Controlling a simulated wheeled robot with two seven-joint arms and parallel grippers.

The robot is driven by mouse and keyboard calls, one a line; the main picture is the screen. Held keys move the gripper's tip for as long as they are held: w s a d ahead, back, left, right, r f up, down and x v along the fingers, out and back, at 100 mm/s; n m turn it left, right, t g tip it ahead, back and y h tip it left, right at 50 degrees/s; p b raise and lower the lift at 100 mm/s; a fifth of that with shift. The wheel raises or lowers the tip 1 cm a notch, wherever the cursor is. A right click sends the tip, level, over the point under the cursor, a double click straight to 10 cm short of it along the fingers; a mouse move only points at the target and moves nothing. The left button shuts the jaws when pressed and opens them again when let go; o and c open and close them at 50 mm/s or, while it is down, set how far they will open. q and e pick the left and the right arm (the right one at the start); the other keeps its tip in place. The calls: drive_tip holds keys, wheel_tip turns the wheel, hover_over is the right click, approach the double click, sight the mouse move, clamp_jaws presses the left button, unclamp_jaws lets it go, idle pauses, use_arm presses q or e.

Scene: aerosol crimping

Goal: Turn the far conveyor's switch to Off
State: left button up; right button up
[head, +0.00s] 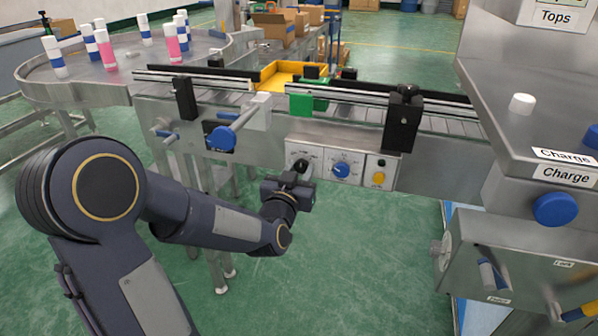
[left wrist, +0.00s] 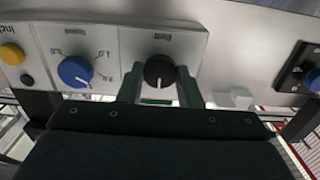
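The switch is a round black knob (head: 301,165) on the white control panel at the front of the conveyor. In the left wrist view the black knob (left wrist: 159,72) appears upside down at the centre, with a small label above it. My left gripper (head: 291,183) is just in front of and below the knob in the head view. In the left wrist view the left gripper's fingers (left wrist: 160,92) stand apart, one on each side of the knob and very close to it. Whether they touch it is unclear. My right gripper is not in view.
A blue dial (head: 341,170) and a yellow button (head: 379,177) sit right of the knob. A blue-ended handle (head: 222,138) juts out to its left. A round table (head: 95,88) with several bottles stands at left, and a metal station (head: 530,120) at right.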

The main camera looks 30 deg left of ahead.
use_arm(q)
drive_tip(key=shift+c, duration=1.4)
drive_tip(key=shift+f, duration=0.1)
drive_tip(key=shift+f+n+b, duration=0.1)
drive_tip(key=shift+n+b, duration=0.7)
drive_tip(key=shift+b, duration=0.25)
drive_tip(key=n+b, duration=0.4)
drive_tip(key=shift+b, duration=0.35)
drive_tip(key=n+b, duration=0.2)
drive_tip(key=n, duration=0.1)
drive_tip(key=shift+n+b, duration=0.7)
drive_tip(key=shift+b, duration=0.05)
drive_tip(key=shift+r, duration=0.2)
